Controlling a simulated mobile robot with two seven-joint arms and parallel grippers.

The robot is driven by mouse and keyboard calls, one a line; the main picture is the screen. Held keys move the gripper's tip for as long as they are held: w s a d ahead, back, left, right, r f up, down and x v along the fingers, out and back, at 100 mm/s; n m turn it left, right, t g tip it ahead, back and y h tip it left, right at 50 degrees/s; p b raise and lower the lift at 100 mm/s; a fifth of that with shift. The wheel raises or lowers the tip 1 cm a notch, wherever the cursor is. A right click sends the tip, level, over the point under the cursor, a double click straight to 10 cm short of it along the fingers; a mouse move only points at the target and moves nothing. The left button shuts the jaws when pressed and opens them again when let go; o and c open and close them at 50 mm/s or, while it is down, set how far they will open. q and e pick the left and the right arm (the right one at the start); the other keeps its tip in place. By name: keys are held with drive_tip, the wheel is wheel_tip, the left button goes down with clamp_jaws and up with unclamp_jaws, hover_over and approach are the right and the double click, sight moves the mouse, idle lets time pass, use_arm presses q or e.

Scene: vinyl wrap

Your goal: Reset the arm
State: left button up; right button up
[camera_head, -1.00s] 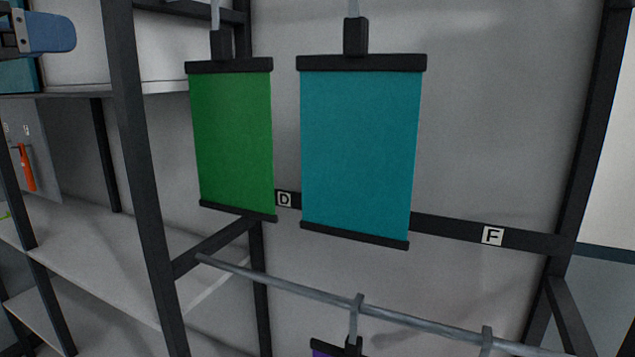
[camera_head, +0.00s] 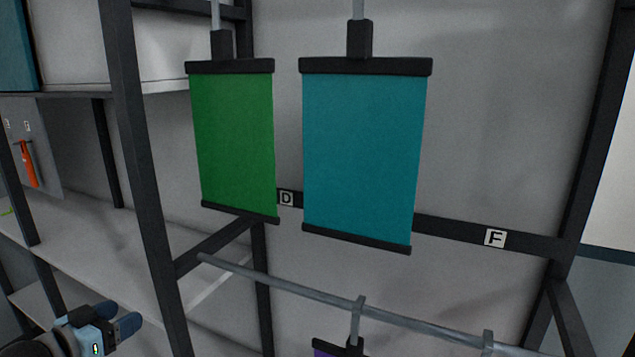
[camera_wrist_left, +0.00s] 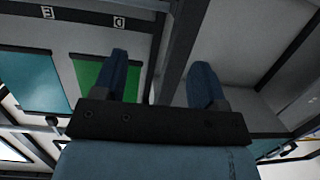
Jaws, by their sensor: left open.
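My left gripper (camera_head: 122,315) is at the lower left of the head view, in front of the shelving. Its two blue fingers are apart, and nothing shows between them. In the left wrist view the same gripper (camera_wrist_left: 163,82) has its fingers spread with a dark shelf post in the background between them. My right gripper is not in view.
A green vinyl sheet (camera_head: 234,140) and a teal vinyl sheet (camera_head: 362,155) hang from black clips. Below them runs a grey rail (camera_head: 290,288) with hooks, one holding a purple sheet (camera_head: 325,350). A black upright post (camera_head: 140,150) and pale shelves (camera_head: 85,245) stand at left.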

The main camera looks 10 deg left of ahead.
use_arm(q)
drive_tip(key=s+d+f+g+y, duration=0.1)
drive_tip(key=s+d+f, duration=0.4)
drive_tip(key=f, duration=0.5)
drive_tip(key=s+d+f+g, duration=0.1)
drive_tip(key=s+d+f, duration=0.35)
drive_tip(key=f, duration=0.45)
drive_tip(key=s+d+f+g+p, duration=0.1)
drive_tip(key=s+d+f+g, duration=0.1)
drive_tip(key=s+d+f, duration=0.8)
drive_tip(key=s+d, duration=0.2)
drive_tip(key=d, duration=0.1)
drive_tip(key=shift+d+p, duration=0.25)
drive_tip(key=shift+p, duration=0.05)
drive_tip(key=shift+a+r, duration=0.1)
